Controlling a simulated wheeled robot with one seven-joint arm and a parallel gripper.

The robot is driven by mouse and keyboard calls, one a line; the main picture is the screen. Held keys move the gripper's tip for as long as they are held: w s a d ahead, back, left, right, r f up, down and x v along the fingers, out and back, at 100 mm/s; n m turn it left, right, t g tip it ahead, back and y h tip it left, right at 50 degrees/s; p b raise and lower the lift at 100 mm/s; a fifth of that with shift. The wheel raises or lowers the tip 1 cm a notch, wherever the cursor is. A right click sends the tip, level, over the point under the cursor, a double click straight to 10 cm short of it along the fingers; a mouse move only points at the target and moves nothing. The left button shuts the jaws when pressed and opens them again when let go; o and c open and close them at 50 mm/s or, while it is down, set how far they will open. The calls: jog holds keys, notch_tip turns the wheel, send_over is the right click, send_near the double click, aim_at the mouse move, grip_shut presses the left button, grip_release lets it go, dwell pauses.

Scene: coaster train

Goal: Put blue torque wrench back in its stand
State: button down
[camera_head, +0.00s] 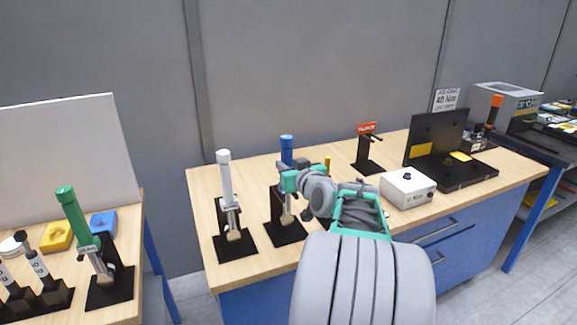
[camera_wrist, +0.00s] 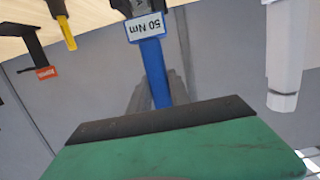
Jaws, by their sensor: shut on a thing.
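The blue torque wrench (camera_head: 287,146) stands upright at the front left of the wooden workbench. My gripper (camera_head: 290,180) is shut on its handle and hides part of it. In the wrist view, which looks upside down, the blue handle (camera_wrist: 156,75) with a "50 Nm" label (camera_wrist: 145,27) runs down between my grey fingers (camera_wrist: 158,98). The black stand (camera_head: 285,232) is directly below and behind the wrench's metal lower end. I cannot tell whether the wrench is seated in it or just above it.
A white wrench (camera_head: 224,175) stands in its own holder close on the left. A yellow handle (camera_head: 327,163), a red-signed black stand (camera_head: 364,155), a white box (camera_head: 407,190) and an open black case (camera_head: 433,142) are to the right. A green wrench (camera_head: 75,215) stands on the left table.

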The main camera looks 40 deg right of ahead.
jog(key=shift+f+b, duration=0.65)
jog(key=shift+b, duration=0.3)
dwell(0.5)
